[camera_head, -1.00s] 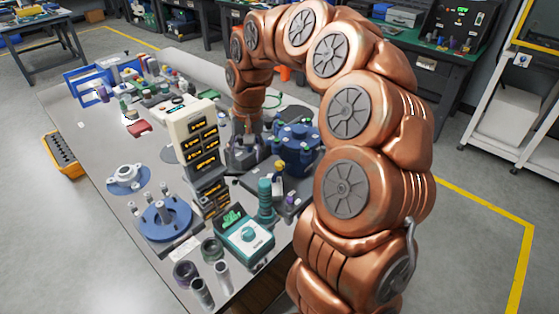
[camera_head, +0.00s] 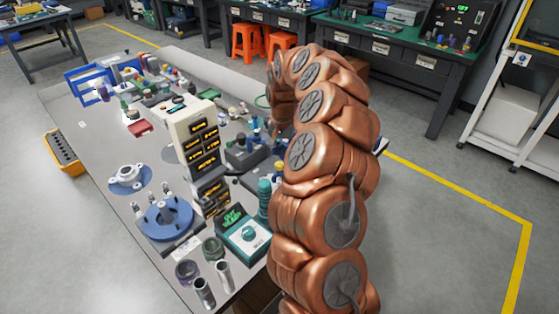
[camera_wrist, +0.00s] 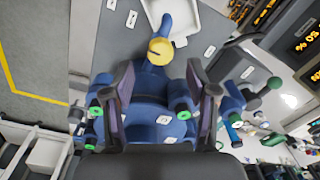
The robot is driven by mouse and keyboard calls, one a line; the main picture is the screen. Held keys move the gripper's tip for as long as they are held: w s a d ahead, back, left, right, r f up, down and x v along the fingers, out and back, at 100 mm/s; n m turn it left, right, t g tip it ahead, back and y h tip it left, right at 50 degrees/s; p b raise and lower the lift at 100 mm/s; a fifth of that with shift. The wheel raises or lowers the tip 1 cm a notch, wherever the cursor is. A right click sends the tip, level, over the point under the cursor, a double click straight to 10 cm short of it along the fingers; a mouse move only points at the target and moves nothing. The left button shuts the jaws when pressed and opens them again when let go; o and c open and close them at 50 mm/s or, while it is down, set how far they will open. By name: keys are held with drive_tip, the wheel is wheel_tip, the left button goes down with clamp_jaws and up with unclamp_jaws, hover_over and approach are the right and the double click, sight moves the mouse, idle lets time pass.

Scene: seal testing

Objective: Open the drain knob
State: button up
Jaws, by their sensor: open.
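A blue housing (camera_wrist: 150,118) fills the middle of the wrist view, with green-tipped fittings around its sides. A blue outlet rises from its far side and carries a round yellow knob (camera_wrist: 160,50). I cannot tell for sure that this is the drain knob. The yellow part also shows at my arm's left edge in the head view (camera_head: 279,167). My gripper (camera_wrist: 159,72) is open and empty, its two fingers apart over the housing, with the yellow knob beyond and between the tips. In the head view my arm hides the gripper and most of the housing.
A white tray (camera_wrist: 202,20) lies past the knob. Blue and green valves (camera_wrist: 240,118) stand close to the right finger. In the head view, a display panel (camera_head: 190,140), teal box (camera_head: 245,238) and blue flange (camera_head: 165,218) crowd the bench left of my arm.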

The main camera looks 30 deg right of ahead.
sight(280, 164)
drive_tip(key=shift+f+p, duration=0.55)
drive_tip(key=shift+f, duration=1.65)
clamp_jaws()
